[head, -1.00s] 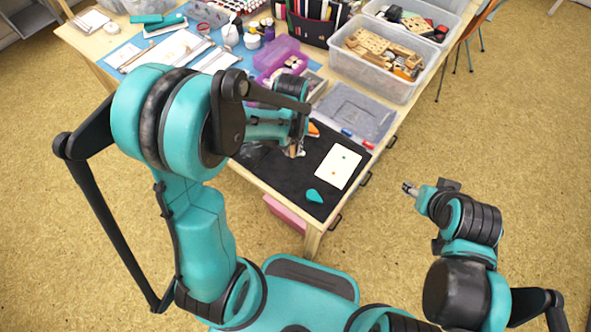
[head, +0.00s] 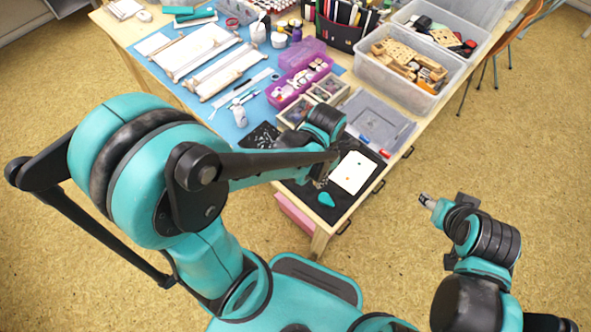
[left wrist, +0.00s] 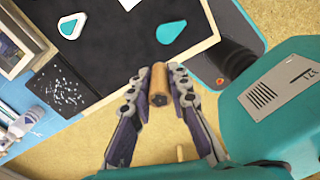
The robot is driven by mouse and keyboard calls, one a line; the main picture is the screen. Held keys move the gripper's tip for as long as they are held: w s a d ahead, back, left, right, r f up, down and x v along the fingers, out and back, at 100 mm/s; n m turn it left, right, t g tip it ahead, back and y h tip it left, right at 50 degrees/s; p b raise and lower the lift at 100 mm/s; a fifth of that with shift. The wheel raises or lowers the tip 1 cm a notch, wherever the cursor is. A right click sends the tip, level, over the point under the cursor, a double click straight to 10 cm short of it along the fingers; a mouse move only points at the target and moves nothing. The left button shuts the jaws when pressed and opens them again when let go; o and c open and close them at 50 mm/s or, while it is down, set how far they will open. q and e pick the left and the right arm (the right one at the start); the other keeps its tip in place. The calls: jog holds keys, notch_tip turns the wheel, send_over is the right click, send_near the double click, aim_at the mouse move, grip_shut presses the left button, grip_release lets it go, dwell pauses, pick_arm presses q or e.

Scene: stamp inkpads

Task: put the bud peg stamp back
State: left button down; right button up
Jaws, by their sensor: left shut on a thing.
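The peg stamp (left wrist: 159,79) is a short wooden cylinder with a dark, shaped end facing the left wrist camera. My left gripper (left wrist: 160,88) is shut on it, one finger on each side, and seems to hold it past the edge of the black mat in that view. In the head view my left gripper (head: 319,180) is mostly hidden by my forearm. A teal drop-shaped inkpad (left wrist: 171,28) lies on the mat; it also shows in the head view (head: 326,199). A teal-and-white pad (left wrist: 71,25) lies farther left. My right gripper (head: 427,201) is off the table, too small to judge.
The black mat (head: 345,207) carries a white card (head: 353,172) with small marks. A speckled dark tray (left wrist: 58,91) is beside it. A grey lid (head: 377,119), purple box (head: 298,78) and clear bin of wooden parts (head: 405,85) stand behind.

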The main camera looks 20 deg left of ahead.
pick_arm(q)
jog(key=w+a+f+b, duration=0.1)
jog(key=w+a+f, duration=0.1)
jog(key=a, duration=0.1)
jog(key=w+a+f+b, duration=0.2)
jog(key=a, duration=0.1)
jog(key=w+a+f+b, duration=0.1)
jog(key=w+a+f, duration=0.1)
jog(key=a+f, duration=0.1)
jog(key=shift+w+a, duration=0.1)
jog(key=shift+a, duration=0.25)
jog(key=shift+f+b, duration=1.15)
jog(key=shift+f, duration=0.85)
jog(key=c, duration=1.4)
grip_release()
jog(key=shift+f, duration=0.1)
jog(key=shift+c, duration=0.2)
notch_tip(320, 180, up, 12)
jog(key=p, duration=0.5)
jog(key=s+d+r+m+t, duration=0.1)
jog(key=s+r+m+t, duration=0.2)
jog(key=m, duration=1.1)
jog(key=s+d+r+m+t, duration=0.2)
jog(key=s+r+m+t, duration=0.2)
jog(key=r+m, duration=0.4)
jog(key=s+m, duration=0.1)
jog(key=m, duration=0.5)
jog(key=shift+r, duration=0.2)
